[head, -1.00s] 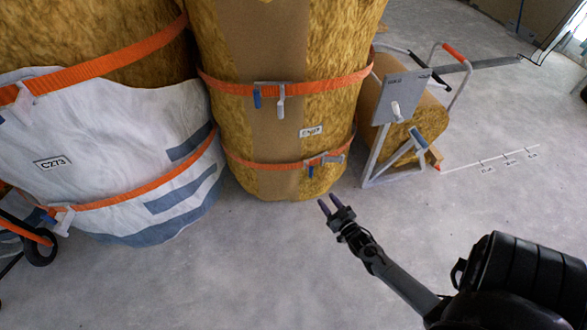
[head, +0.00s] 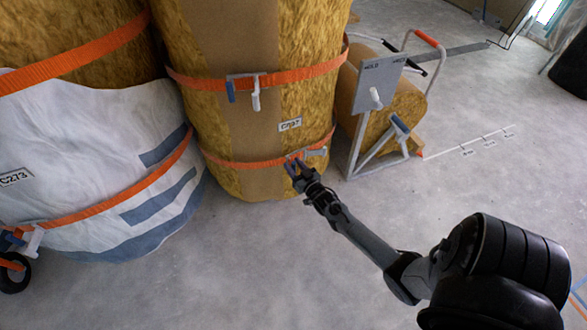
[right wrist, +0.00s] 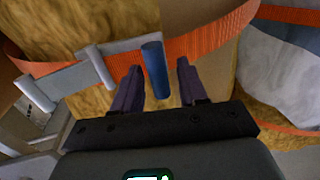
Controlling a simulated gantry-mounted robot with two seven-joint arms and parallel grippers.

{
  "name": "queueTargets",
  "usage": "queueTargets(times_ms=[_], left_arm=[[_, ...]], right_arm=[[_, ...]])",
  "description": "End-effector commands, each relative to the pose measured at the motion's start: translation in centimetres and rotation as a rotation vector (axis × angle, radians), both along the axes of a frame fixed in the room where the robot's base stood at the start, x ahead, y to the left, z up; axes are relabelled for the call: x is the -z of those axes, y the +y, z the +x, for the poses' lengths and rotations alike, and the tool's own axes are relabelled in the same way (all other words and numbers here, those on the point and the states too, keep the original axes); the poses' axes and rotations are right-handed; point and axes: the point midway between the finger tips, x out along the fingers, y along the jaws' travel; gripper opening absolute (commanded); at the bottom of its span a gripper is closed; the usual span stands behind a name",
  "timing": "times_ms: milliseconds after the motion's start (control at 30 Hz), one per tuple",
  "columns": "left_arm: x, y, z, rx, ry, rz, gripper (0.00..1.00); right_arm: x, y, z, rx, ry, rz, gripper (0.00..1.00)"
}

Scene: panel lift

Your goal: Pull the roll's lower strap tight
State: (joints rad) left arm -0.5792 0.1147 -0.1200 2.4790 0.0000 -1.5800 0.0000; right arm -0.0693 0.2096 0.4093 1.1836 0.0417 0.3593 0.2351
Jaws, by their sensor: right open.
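The tall mustard roll (head: 262,110) stands in the middle of the head view with a brown band down its front. Its orange lower strap (head: 235,163) runs around it near the floor, with a grey buckle (head: 316,152) at the right. My right gripper (head: 295,168) is at this strap, beside the buckle. In the right wrist view, its two purple fingers (right wrist: 159,87) are open on either side of a blue tab (right wrist: 156,72) hanging at the strap (right wrist: 205,45). The grey buckle (right wrist: 92,72) is left of the fingers there. Contact with the tab cannot be told. My left gripper is out of view.
The roll's upper strap (head: 300,74) has its own buckle, with a blue and a white tab. A white-wrapped roll (head: 75,165) stands close on the left. A metal stand with a grey sign (head: 378,82) is close on the right.

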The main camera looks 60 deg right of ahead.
Motion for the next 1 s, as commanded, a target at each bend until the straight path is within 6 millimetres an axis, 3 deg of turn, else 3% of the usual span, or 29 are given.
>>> queueTargets(times_ms=[367, 400, 667, 1000], left_arm=[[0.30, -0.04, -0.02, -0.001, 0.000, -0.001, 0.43], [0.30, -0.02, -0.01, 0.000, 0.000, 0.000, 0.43], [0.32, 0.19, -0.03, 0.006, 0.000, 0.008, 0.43], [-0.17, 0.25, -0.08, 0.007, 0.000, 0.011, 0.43]], right_arm=[[-0.05, -0.26, 0.54, 0.000, 0.001, 0.000, 0.42], [-0.05, -0.25, 0.53, 0.000, 0.001, 0.000, 0.41], [-0.03, -0.24, 0.52, 0.000, 0.001, 0.000, 0.01], [-0.17, 0.02, 0.12, -0.001, 0.002, 0.001, 0.00]])
